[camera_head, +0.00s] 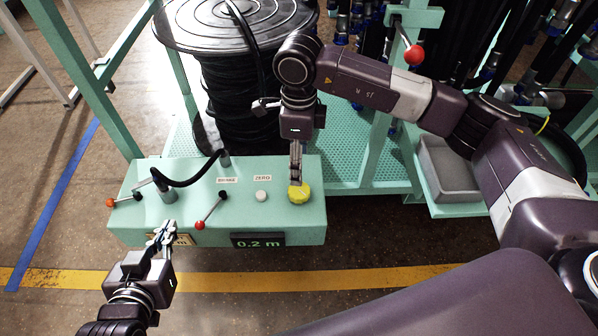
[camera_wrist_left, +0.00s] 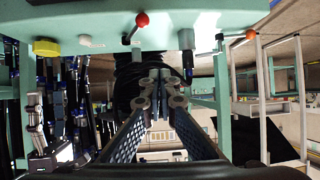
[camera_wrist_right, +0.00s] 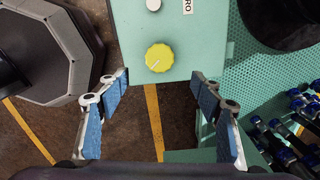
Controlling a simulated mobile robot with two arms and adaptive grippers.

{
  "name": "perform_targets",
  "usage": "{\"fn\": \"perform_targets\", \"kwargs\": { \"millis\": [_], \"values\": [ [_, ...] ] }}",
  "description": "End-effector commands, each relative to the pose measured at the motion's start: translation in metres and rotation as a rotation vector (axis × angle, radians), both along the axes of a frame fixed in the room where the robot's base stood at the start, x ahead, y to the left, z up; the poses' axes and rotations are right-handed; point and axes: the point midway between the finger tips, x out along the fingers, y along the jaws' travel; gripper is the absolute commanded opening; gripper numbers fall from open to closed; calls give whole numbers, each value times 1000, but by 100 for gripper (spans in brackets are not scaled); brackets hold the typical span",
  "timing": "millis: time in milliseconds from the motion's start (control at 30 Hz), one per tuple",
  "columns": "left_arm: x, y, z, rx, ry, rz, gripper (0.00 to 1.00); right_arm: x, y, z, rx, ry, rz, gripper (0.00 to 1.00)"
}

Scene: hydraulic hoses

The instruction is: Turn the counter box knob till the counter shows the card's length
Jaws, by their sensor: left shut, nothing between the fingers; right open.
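The teal counter box (camera_head: 230,205) has a yellow knob (camera_head: 298,193) at its right end, also in the right wrist view (camera_wrist_right: 159,58). Its counter display (camera_head: 258,241) reads 0.2 m. The length card (camera_head: 182,240) on the front face is mostly covered by my left gripper (camera_head: 163,234); only an "m" shows, so its number cannot be read. That gripper is shut and empty. My right gripper (camera_head: 296,168) points down above the knob, its fingers open. In the right wrist view the knob lies ahead of the spread fingertips (camera_wrist_right: 160,82), not clasped.
A white ZERO button (camera_head: 261,196) stands left of the knob. A hose reel (camera_head: 235,70) stands behind. A grey bin (camera_head: 447,168) sits to the right.

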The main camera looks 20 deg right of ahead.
Motion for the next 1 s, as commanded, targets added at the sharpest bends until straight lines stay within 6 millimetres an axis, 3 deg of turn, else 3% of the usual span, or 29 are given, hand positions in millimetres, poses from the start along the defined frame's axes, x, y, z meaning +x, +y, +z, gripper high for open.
{"fn": "perform_targets", "kwargs": {
  "millis": [167,567,767,1000],
  "values": [
    [0,0,0,0,1,0,0,0,0,11,0,-1,0,60],
    [0,0,-4,3,15,0,0,0,0,12,0,1,-42,60],
    [-5,4,-40,25,116,5,0,1,2,11,2,4,-371,60],
    [-24,11,-101,62,287,12,0,3,4,3,1,8,-953,60]
  ]
}}
